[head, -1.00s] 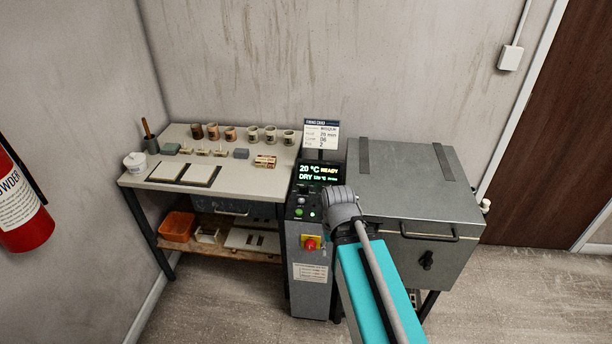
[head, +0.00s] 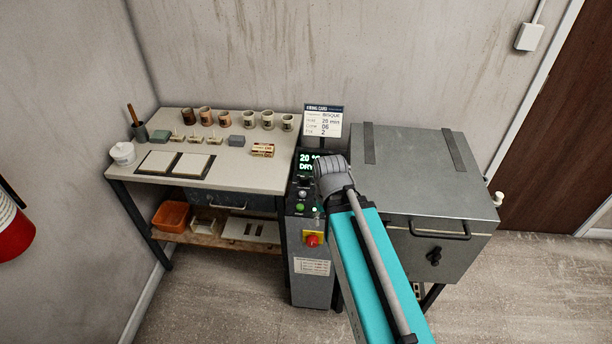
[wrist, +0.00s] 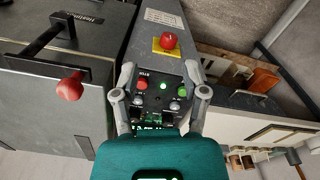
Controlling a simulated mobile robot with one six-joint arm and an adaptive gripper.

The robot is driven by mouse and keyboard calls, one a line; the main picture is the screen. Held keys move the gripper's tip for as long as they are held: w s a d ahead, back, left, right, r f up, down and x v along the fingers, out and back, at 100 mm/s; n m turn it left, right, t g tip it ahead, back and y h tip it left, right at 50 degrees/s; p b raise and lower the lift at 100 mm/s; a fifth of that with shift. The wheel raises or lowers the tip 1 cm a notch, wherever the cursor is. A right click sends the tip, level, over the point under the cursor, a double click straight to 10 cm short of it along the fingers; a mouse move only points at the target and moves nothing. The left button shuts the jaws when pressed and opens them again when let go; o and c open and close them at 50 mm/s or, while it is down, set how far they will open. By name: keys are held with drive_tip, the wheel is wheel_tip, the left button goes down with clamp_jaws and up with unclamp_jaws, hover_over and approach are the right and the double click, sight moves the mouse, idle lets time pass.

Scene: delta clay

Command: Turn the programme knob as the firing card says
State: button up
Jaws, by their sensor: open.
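The firing card (head: 323,121) stands upright behind the kiln controller and reads BISQUE, with 20 min, 06 and 2 on lower lines. The controller (head: 312,285) has a display (head: 306,159) showing 20 and DRY, partly hidden by my arm. In the wrist view my gripper (wrist: 162,93) is open, its fingers on either side of the control panel (wrist: 160,80), with nothing held. The panel shows a red button, a lit green lamp, a green button and small grey controls near the fingertips. I cannot tell which is the programme knob. In the head view my arm hides the gripper.
A red stop button (head: 312,240) on yellow sits on the controller's front. The grey kiln (head: 420,180) with its handle stands close on the right. A table (head: 245,180) with cups, tiles and small blocks is on the left. The floor in front is clear.

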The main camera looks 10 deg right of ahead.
drive_tip(key=o, duration=0.3)
drive_tip(key=shift+w, duration=0.1)
drive_tip(key=shift+o, duration=0.2)
drive_tip(key=shift+w, duration=0.25)
wheel_tip(320, 180, up, 3)
drive_tip(key=n+p, duration=0.3)
drive_tip(key=n, duration=0.2)
hover_over(305, 177)
drive_tip(key=shift+f, duration=0.15)
drive_tip(key=shift+f+b, duration=0.2)
drive_tip(key=shift+b, duration=0.15)
wheel_tip(305, 177, down, 13)
drive_tip(key=b, duration=1.3)
drive_tip(key=shift+f, duration=0.2)
